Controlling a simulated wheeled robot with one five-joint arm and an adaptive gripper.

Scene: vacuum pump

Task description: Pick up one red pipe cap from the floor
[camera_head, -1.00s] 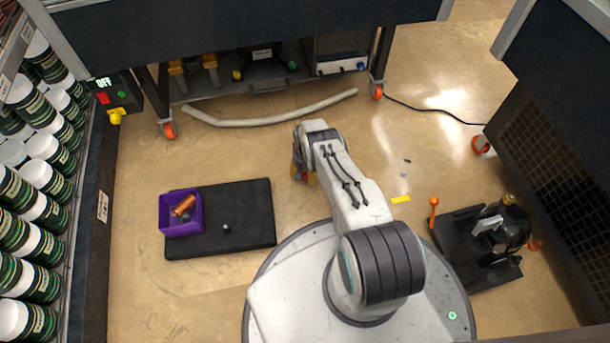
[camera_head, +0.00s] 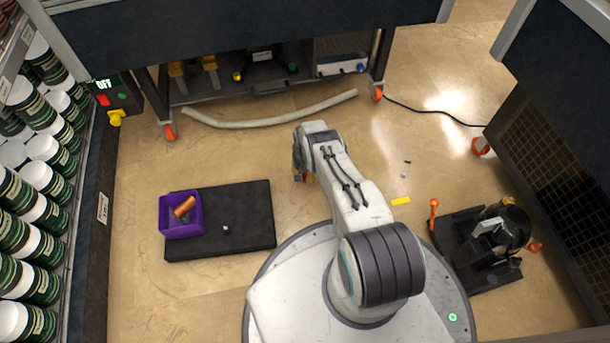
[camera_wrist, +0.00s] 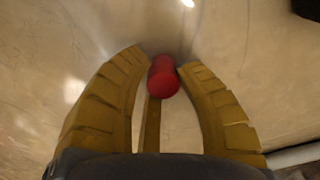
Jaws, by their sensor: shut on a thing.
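A red pipe cap (camera_wrist: 162,78) sits between the tips of my yellow fingers in the wrist view. My gripper (camera_wrist: 162,66) is shut on it, with the fingertips against its sides. In the head view my gripper (camera_head: 303,176) is mostly hidden under my wrist, just right of the black mat.
A black mat (camera_head: 245,215) lies to the left with a purple bin (camera_head: 170,233) holding an orange piece. A pale hose (camera_head: 270,122) lies ahead, below the bench. A black pump (camera_head: 490,245) stands at right.

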